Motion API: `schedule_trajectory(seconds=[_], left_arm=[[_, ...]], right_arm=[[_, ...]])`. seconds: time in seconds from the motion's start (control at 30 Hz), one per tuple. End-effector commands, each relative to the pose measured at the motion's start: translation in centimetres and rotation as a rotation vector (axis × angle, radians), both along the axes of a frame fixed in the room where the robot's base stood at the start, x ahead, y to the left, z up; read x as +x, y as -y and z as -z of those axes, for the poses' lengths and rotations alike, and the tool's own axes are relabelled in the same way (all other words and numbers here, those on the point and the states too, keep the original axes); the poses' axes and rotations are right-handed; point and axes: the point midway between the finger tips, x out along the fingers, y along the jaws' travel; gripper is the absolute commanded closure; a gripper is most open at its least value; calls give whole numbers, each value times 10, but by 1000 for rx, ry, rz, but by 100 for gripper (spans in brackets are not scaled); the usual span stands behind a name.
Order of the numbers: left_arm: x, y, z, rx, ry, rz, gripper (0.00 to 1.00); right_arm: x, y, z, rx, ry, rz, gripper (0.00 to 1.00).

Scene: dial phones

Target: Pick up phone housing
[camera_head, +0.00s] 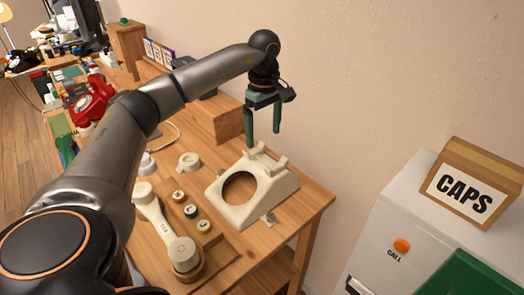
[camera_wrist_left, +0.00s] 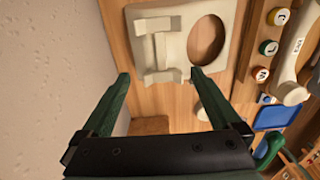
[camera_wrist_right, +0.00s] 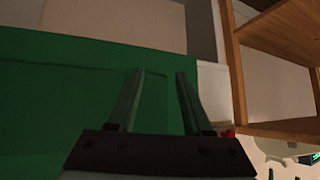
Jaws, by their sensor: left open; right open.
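The cream phone housing (camera_head: 236,207), with a round hole in its face and a cradle at its back, rests on the wooden table. My left gripper (camera_head: 263,138) is open and empty, pointing down just above and behind the cradle end. In the left wrist view the housing (camera_wrist_left: 172,69) lies beyond the open left fingers (camera_wrist_left: 160,78), its cradle between and ahead of them. My right gripper (camera_wrist_right: 158,74) is open and empty, away from the table, over a green surface. It is not visible in the head view.
A cream handset (camera_head: 163,225) lies left of the housing, beside several round caps (camera_head: 190,211). A cream ring (camera_head: 189,162) sits behind them. A wooden block (camera_head: 229,123) stands at the wall. A white cabinet (camera_head: 385,222) with a CAPS box (camera_head: 469,187) stands at right. A red phone (camera_head: 90,101) is farther left.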

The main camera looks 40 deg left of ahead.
Motion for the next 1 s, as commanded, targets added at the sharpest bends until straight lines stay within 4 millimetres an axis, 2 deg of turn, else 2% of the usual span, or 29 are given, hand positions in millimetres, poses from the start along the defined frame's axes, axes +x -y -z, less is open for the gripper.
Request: schedule_trajectory(seconds=[0.1,0.27,0.6,0.9,1.0], left_arm=[[0,0,18,0,-2,0,3],[0,1,28,0,0,1,3],[-3,5,73,-1,0,-1,3],[-3,5,77,-2,2,0,3],[-3,5,77,-2,2,0,14]], right_arm=[[-1,-1,2,0,-4,-2,50],[-1,-1,2,0,-6,-3,50],[2,-2,2,1,0,-4,50],[2,-2,1,1,1,-5,50],[2,-2,1,1,1,-5,50]])
